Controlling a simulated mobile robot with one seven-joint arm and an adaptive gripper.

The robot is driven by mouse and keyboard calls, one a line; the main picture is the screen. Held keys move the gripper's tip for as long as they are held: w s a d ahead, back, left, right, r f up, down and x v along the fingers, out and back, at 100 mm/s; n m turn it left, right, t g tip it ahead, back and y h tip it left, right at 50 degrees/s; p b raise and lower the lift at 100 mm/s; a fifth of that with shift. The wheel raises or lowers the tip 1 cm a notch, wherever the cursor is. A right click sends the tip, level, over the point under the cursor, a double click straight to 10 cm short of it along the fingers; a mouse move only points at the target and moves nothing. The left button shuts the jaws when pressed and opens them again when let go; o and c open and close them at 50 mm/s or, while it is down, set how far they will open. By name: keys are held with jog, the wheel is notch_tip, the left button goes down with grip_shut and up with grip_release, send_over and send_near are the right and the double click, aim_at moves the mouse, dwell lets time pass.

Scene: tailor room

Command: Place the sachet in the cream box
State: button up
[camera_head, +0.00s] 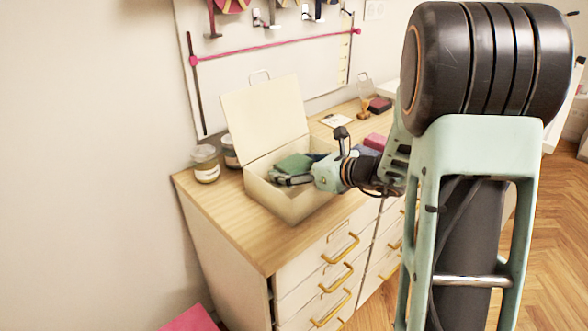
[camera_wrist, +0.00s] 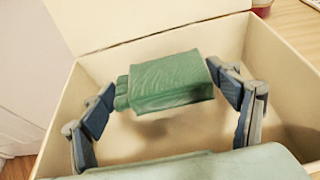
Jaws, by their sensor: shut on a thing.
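The cream box (camera_head: 287,201) stands on the wooden dresser top with its lid (camera_head: 266,112) raised at the back. Its inner wall also shows in the wrist view (camera_wrist: 285,75). My gripper (camera_head: 285,178) reaches into the box opening from the right. In the wrist view my gripper (camera_wrist: 166,88) is shut on the green sachet (camera_wrist: 172,80), one finger at each side. The sachet also shows in the head view (camera_head: 294,163). It is held above the box floor, with a shadow under it. The fingertips are partly hidden by the sachet.
Two jars, one at the front (camera_head: 205,164), stand left of the box. A pink item (camera_head: 375,141) and a dark red item (camera_head: 380,104) lie to the right and behind. A pegboard (camera_head: 290,50) is on the wall. The dresser's front left top (camera_head: 235,220) is clear.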

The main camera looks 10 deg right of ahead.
jog(key=shift+f+b, duration=0.35)
jog(key=shift+b, duration=0.1)
jog(key=shift+f, duration=0.2)
jog(key=o, duration=1.2)
jog(key=shift+c, duration=0.2)
jog(key=shift+r, duration=0.1)
